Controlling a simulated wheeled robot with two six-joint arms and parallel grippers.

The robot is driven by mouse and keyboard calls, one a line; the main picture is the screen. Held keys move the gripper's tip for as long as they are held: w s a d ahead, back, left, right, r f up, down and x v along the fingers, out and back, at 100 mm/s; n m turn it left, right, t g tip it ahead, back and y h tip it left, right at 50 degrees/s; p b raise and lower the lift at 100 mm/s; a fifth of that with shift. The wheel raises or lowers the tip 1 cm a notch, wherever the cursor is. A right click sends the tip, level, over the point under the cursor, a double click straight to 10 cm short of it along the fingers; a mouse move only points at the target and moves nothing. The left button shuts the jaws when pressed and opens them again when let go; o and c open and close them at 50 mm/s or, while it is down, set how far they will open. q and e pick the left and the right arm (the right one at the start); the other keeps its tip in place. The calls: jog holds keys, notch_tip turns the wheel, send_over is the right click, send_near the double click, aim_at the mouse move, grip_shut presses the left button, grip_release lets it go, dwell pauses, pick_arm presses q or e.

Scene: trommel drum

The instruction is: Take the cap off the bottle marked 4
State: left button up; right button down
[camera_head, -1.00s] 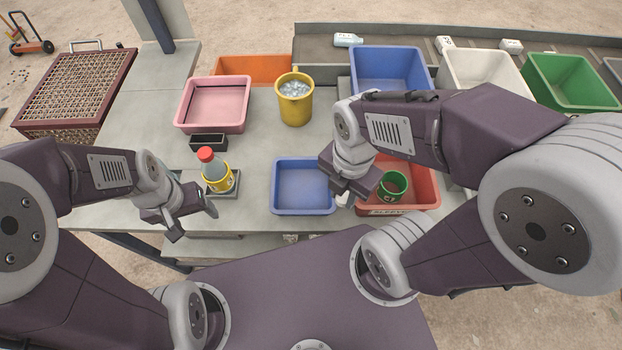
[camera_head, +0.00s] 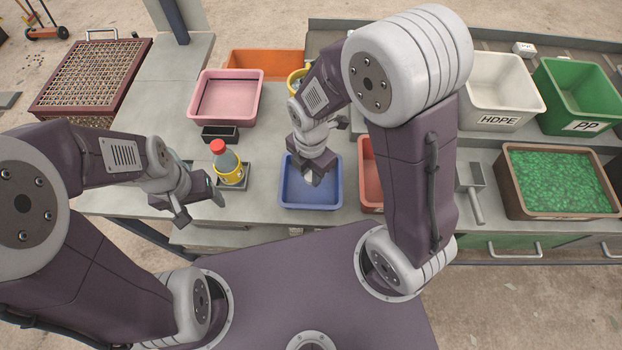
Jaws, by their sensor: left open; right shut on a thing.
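A clear bottle (camera_head: 230,161) with a yellow label and a red cap (camera_head: 217,146) stands upright in a dark grey holder (camera_head: 246,181) on the table. I cannot read its mark for certain. My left gripper (camera_head: 201,205) is open and empty, just left of and in front of the bottle, not visibly touching it. My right gripper (camera_head: 312,180) is over the blue tray (camera_head: 322,203), pointing down. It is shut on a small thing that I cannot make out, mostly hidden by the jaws.
A small black box (camera_head: 219,133) and a pink bin (camera_head: 228,95) stand behind the bottle. A yellow mug (camera_head: 296,80) and a red tray (camera_head: 369,190) are partly hidden by my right arm. A brown bin of green bits (camera_head: 560,178) is at right.

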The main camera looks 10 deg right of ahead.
aim_at(310, 176)
notch_tip(310, 176, down, 3)
jog(key=shift+s+f, duration=0.1)
jog(key=shift+f, duration=0.25)
jog(key=shift+b, duration=0.3)
jog(key=shift+f, duration=0.15)
jog(key=c, duration=1.1)
grip_release()
notch_tip(310, 176, up, 12)
jog(key=p, duration=0.2)
jog(key=shift+r+p, duration=0.25)
jog(key=shift+p, duration=0.1)
